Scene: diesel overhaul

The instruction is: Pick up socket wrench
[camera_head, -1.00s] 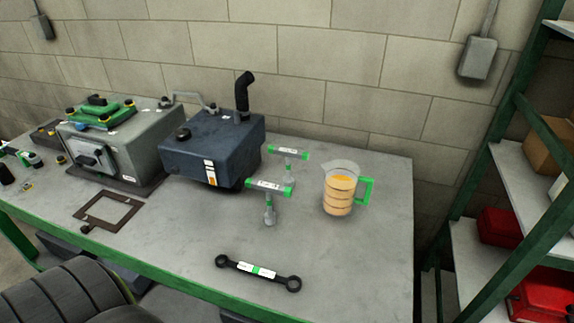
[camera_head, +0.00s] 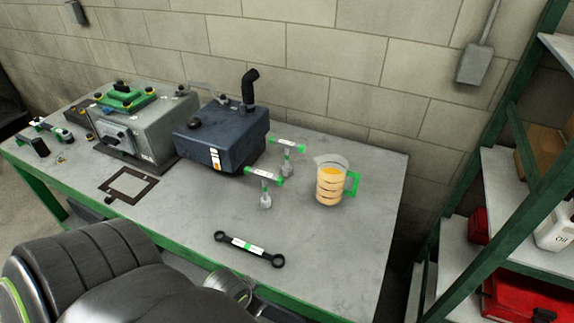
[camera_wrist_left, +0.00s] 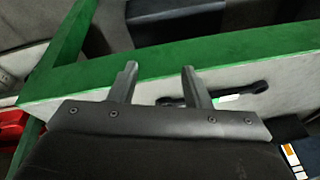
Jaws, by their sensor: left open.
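Two T-handled socket wrenches with green and white handles stand on the bench: a nearer one (camera_head: 265,199) and a farther one (camera_head: 287,162). A dark double-ended ring wrench (camera_head: 264,257) with a white and green label lies flat near the front edge. It also shows in the left wrist view (camera_wrist_left: 258,87), partly behind one finger. My left gripper (camera_wrist_left: 160,75) is open and empty, with the bench's green edge beyond its fingers. In the head view my left arm fills the lower left, and its fingers cannot be made out. My right gripper is not in view.
A dark blue tank (camera_head: 222,140) and a grey engine unit (camera_head: 148,130) stand at the back left of the bench (camera_head: 340,245). A measuring jug (camera_head: 330,186) of amber liquid stands right of the socket wrenches. A green-framed shelf (camera_head: 480,200) is at the right.

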